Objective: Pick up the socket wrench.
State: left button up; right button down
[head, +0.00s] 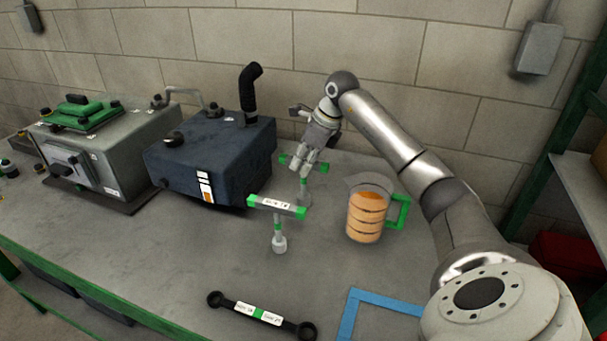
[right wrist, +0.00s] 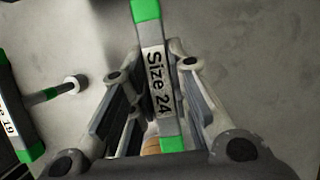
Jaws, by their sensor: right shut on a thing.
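Two T-handled socket wrenches with green handle ends stand on the workbench. My right gripper (head: 303,171) reaches down onto the farther socket wrench (head: 304,188) and is shut on its handle. In the right wrist view this handle (right wrist: 157,80) lies between the fingers and its label reads "Size 24". The nearer socket wrench (head: 278,224) stands apart from the gripper, to its left and nearer the front. Its handle also shows at the left edge of the right wrist view (right wrist: 14,108), with "19" readable. My left gripper is not in view.
A clear jug (head: 366,216) of orange liquid with a green handle stands right of the wrenches. A dark blue engine block (head: 215,160) and a grey machine (head: 110,150) stand left. A double-ended spanner (head: 262,314) and a blue frame (head: 348,312) lie in front.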

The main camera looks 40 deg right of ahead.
jog(key=shift+r, duration=0.15)
jog(key=shift+r, duration=0.45)
jog(key=shift+r+b, duration=0.55)
jog(key=shift+r, duration=0.4)
jog(key=w+a+r+b, duration=0.1)
jog(key=a+r, duration=0.9)
jog(key=a, duration=0.4)
jog(key=shift+w+b, duration=0.3)
jog(key=shift+b, duration=0.1)
jog(key=c, duration=2)
grip_release()
grip_shut()
